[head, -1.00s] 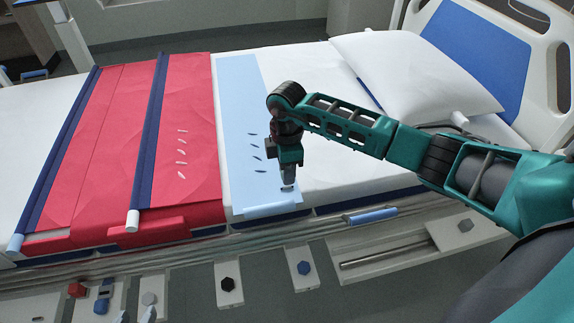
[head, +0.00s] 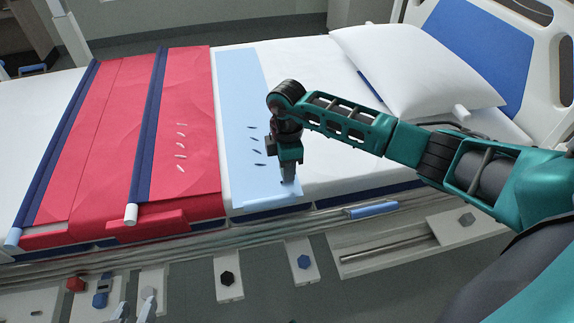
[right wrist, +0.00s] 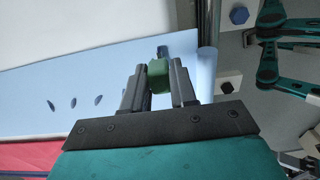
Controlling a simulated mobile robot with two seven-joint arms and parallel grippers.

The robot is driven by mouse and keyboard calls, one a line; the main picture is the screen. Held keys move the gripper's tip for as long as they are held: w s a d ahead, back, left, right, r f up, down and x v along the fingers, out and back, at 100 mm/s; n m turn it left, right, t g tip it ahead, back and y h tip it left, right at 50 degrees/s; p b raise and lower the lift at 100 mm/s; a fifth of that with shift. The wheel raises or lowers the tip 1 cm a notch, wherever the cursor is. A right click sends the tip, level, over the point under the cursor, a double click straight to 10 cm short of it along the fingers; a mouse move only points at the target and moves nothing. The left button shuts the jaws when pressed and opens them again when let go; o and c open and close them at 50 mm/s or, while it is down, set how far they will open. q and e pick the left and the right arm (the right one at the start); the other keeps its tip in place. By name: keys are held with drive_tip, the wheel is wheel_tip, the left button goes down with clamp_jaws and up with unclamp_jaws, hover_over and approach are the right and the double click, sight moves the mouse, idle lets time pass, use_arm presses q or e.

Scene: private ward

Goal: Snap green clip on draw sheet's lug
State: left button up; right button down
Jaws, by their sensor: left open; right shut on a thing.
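The light blue draw sheet (head: 240,95) lies across the bed, with several dark oval marks along it. My right gripper (head: 288,182) points down over the sheet's near end. In the right wrist view, my right gripper (right wrist: 159,85) is shut on the green clip (right wrist: 158,77). A small dark piece, perhaps the lug (right wrist: 163,52), shows just beyond the clip near the sheet's edge. I cannot tell whether clip and lug touch. In the head view the gripper hides both. My left gripper (head: 134,309) is open and empty at the bottom edge, only its fingertips showing.
A red sheet (head: 190,100) with dark blue bars lies left of the draw sheet. A white pillow (head: 415,70) is at the right. Below the bed rail are plates with hexagonal knobs, one black (head: 227,278) and one blue (head: 303,262).

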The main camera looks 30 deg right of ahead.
drive_tip(key=shift+f+b, duration=0.5)
drive_tip(key=shift+f, duration=0.4)
drive_tip(key=shift+f, duration=0.15)
drive_tip(key=c, duration=0.8)
unclamp_jaws()
wheel_tip(320, 180, up, 17)
drive_tip(key=p, duration=0.7)
drive_tip(key=shift+f, duration=0.1)
